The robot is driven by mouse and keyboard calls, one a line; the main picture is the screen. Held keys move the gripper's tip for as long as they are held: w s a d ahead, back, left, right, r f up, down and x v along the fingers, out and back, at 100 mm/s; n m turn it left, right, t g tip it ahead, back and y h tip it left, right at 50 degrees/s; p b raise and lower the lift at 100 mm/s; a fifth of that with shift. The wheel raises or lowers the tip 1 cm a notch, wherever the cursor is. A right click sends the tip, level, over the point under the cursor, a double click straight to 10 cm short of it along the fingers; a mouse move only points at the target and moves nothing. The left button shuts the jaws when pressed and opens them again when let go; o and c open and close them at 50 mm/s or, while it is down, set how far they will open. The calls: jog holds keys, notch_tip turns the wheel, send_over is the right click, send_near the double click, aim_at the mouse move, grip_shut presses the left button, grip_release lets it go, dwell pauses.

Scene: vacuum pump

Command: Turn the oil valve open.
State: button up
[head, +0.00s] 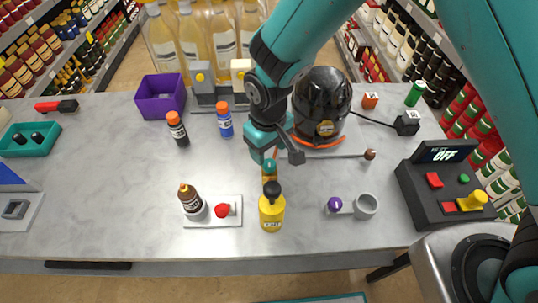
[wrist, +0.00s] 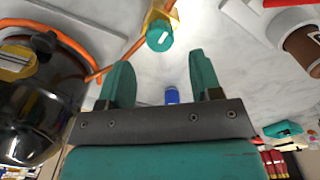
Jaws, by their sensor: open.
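The oil valve is a teal knob (head: 269,167) on a yellow-orange body (head: 269,177), on the grey worktop behind a yellow bottle. In the wrist view the teal knob (wrist: 160,36) shows at top centre with its yellow body (wrist: 157,14) and an orange hose. My gripper (head: 277,154) is open and empty, just above and behind the valve in the head view. In the wrist view, the two teal fingers of my gripper (wrist: 161,62) stand apart, and the knob lies beyond their tips, between their lines. They do not appear to touch it.
The yellow bottle (head: 271,212) with a black top stands close in front of the valve. A shiny dark pump vessel (head: 325,95) is behind right, with an orange hose. A brown bottle (head: 190,198) stands left. A control box (head: 440,190) reading OFF is right.

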aim_at(269, 162)
jog(key=shift+f+p, duration=0.4)
jog(key=shift+f, duration=2)
jog(key=c, duration=0.9)
